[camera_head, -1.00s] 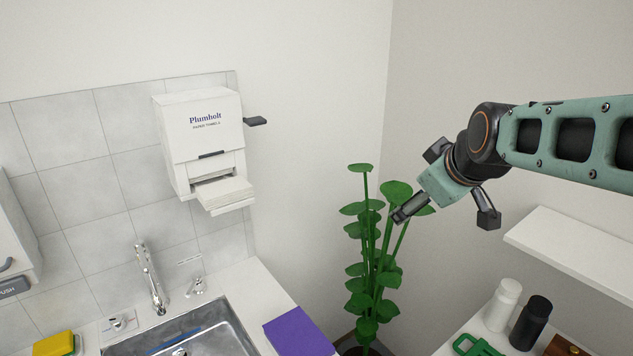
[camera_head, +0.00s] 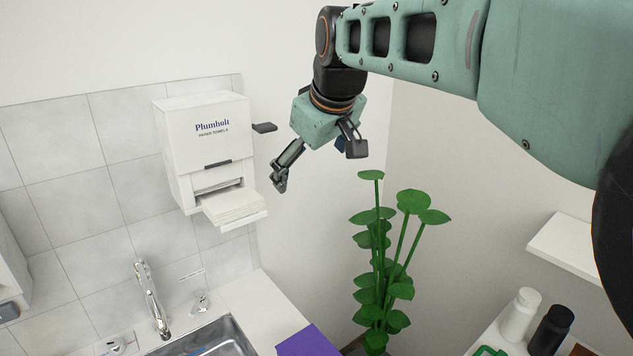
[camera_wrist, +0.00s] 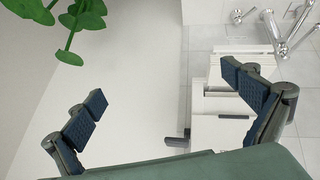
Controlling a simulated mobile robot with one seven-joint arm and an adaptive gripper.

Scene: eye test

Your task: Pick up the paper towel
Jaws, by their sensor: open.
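The white paper towels (camera_head: 232,206) lie stacked on the open tray of a white wall dispenser (camera_head: 207,143) marked "Plumholt". In the wrist view the dispenser (camera_wrist: 218,130) shows at the right, partly behind one finger, with the pale towels (camera_wrist: 238,72) above that finger. My gripper (camera_head: 318,163) is open and empty, to the right of the dispenser and apart from the towels.
A dark lever (camera_head: 264,128) sticks out from the dispenser's right side, near my gripper. Below are a tap (camera_head: 152,298), a sink (camera_head: 215,340) and a purple cloth (camera_head: 306,343). A leafy plant (camera_head: 385,270) stands in the corner. A white shelf (camera_head: 566,245) is at the right.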

